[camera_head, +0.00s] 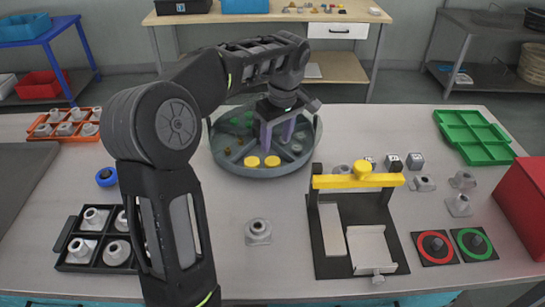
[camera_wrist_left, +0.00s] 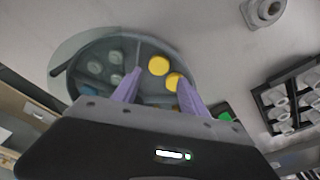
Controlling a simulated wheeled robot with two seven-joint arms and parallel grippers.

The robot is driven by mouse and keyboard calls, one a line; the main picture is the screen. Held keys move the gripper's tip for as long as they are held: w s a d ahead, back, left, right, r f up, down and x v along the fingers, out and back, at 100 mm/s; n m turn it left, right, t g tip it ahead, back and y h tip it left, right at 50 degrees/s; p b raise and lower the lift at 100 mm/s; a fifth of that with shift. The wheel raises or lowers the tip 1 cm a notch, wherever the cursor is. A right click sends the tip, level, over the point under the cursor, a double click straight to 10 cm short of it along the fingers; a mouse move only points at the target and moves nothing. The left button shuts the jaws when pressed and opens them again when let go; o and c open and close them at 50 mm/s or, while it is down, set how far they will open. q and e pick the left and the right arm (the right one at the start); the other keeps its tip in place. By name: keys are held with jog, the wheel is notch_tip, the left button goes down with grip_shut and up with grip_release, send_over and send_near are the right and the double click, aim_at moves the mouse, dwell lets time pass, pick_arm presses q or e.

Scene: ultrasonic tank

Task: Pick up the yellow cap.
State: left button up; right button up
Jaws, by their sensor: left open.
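Two yellow caps, one at left (camera_head: 251,161) and one at right (camera_head: 272,161), lie in the front compartment of a round grey divided tray (camera_head: 262,175). In the left wrist view, yellow caps (camera_wrist_left: 158,65) show by my fingers, one of them partly covered by the right finger. My left gripper (camera_head: 277,141) points down over the tray, just behind the yellow caps in the head view. Its purple fingers (camera_wrist_left: 159,80) are apart, with nothing held between them. Whether the fingertips touch the tray is unclear. My right gripper is out of view.
Green (camera_head: 240,122) and grey pieces fill other tray compartments. A fixture with a yellow bar (camera_head: 335,182) stands right of the tray. A grey fitting (camera_head: 258,232) stands in front. A black fitting tray (camera_head: 72,258) is at left, partly behind my arm.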

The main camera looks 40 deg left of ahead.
aim_at(273, 161)
pick_arm(q)
jog(key=shift+w+a+f, duration=0.1)
jog(key=shift+a+f, duration=0.05)
jog(key=shift+f, duration=0.5)
jog(key=shift+a+f, duration=0.1)
jog(key=shift+f, duration=0.55)
jog(key=shift+a+f+p, duration=0.1)
jog(key=shift+f+p, duration=0.35)
jog(key=shift+f, duration=0.1)
jog(key=f, duration=0.2)
jog(key=f+p, duration=0.1)
jog(key=f, duration=0.1)
jog(key=shift+w+a, duration=0.2)
jog(key=shift+a, duration=0.15)
jog(key=c, duration=1.1)
